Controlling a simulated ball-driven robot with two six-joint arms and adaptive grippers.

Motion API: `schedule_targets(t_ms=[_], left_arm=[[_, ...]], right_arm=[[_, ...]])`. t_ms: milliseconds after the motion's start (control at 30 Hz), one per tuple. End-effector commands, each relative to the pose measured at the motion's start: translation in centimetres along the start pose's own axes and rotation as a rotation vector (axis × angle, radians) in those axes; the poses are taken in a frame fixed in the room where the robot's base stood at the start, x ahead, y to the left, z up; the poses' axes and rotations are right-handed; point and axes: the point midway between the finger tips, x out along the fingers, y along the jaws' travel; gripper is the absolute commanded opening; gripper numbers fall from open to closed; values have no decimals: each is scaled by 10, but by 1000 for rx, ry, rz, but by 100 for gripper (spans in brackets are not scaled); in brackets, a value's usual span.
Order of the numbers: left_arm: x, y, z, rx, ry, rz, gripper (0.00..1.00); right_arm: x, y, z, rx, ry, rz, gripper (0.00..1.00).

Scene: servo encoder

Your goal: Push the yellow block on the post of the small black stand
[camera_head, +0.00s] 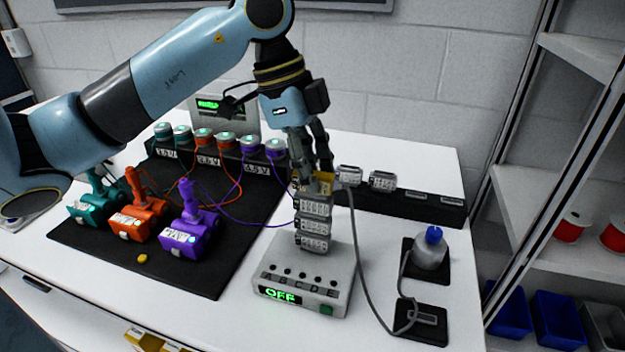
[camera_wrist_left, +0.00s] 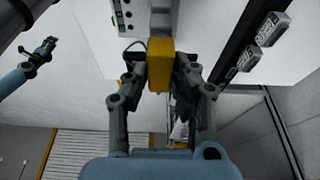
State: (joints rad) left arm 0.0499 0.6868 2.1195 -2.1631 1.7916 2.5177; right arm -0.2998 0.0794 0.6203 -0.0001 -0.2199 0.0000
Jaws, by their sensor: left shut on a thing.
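The yellow block (camera_head: 323,183) is between the fingers of my left gripper (camera_head: 312,172), at the top of a stack of grey labelled blocks (camera_head: 314,226) on the grey box with a green OFF display (camera_head: 275,294). In the left wrist view the fingers (camera_wrist_left: 160,72) are shut on both sides of the yellow block (camera_wrist_left: 160,52). I cannot tell whether it touches the stack. Small black bases (camera_head: 442,276) stand at the right; no bare post can be made out on them. My right gripper (camera_wrist_left: 47,46) is small at the left of the wrist view; its jaws are unclear.
A grey knob with a blue top (camera_head: 431,249) and a cabled grey plug (camera_head: 423,318) are at the right. Teal, orange (camera_head: 138,218) and purple (camera_head: 189,233) devices with wires stand on the black mat (camera_head: 95,245). A black rail (camera_head: 425,205) holds grey blocks behind.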

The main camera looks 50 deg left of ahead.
Motion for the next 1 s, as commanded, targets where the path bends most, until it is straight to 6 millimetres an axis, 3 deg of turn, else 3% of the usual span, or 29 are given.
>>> schedule_targets(t_ms=[567,1000], left_arm=[[-3,0,-1,0,0,0,0],[-31,0,-10,0,0,0,0]], right_arm=[[-3,0,-1,0,0,0,40],[-30,2,-4,0,1,0,40]])
